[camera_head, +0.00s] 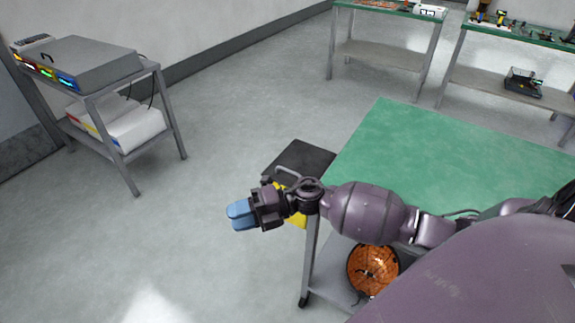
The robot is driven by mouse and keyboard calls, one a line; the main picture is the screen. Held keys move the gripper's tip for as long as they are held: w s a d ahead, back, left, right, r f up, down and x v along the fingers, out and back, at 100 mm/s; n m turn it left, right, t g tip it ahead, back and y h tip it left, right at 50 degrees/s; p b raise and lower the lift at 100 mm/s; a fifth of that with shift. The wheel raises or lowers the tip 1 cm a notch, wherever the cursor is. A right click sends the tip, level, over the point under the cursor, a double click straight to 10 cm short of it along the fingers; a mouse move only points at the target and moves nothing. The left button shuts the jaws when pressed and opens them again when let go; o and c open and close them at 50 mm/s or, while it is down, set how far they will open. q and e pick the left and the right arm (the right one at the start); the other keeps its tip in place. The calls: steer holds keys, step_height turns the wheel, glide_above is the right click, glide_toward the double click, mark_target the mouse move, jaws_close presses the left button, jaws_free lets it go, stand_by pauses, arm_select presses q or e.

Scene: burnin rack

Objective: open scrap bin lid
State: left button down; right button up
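The scrap bin appears to be the bin with a dark flat lid (305,157) and a yellow body (298,219), standing at the left edge of the green-topped table. The lid looks closed and lies flat, with a grey curved handle at its near side. My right gripper (241,214) reaches in from the right, in front of the bin, and hides much of its body. Its blue fingertips point left, past the bin, and lie together with nothing seen between them. I cannot tell whether the wrist touches the handle. My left gripper is out of view.
The green-topped table (430,150) fills the right, with an orange round object (373,269) on its lower shelf. A grey cart (150,70) with equipment stands at the left. Two benches stand at the back. The floor left of the bin is clear.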

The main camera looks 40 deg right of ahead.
steer(key=w+d+r+n+g+h, duration=0.2)
steer(key=w+d+n+h, duration=0.1)
steer(key=d+h, duration=0.3)
steer(key=w+d+r+n+g+h+b, duration=0.1)
steer(key=w+d+r+n+g+h, duration=0.2)
steer(key=d, duration=0.6)
steer(key=w+d+r+n+g+h, duration=0.25)
steer(key=w+d+h, duration=0.2)
steer(key=d, duration=0.25)
glide_above(289, 177)
steer(key=shift+t, duration=0.45)
steer(key=x, duration=0.2)
steer(key=d+x, duration=0.1)
steer(key=x, duration=0.2)
steer(key=b+x, duration=0.1)
steer(key=x, duration=0.2)
steer(key=shift+w+d+f, duration=0.35)
steer(key=shift+f, duration=0.1)
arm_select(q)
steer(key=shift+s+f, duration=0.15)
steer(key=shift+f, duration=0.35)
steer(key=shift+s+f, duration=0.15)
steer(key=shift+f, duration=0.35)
arm_select(e)
steer(key=shift+x, duration=0.75)
jaws_close()
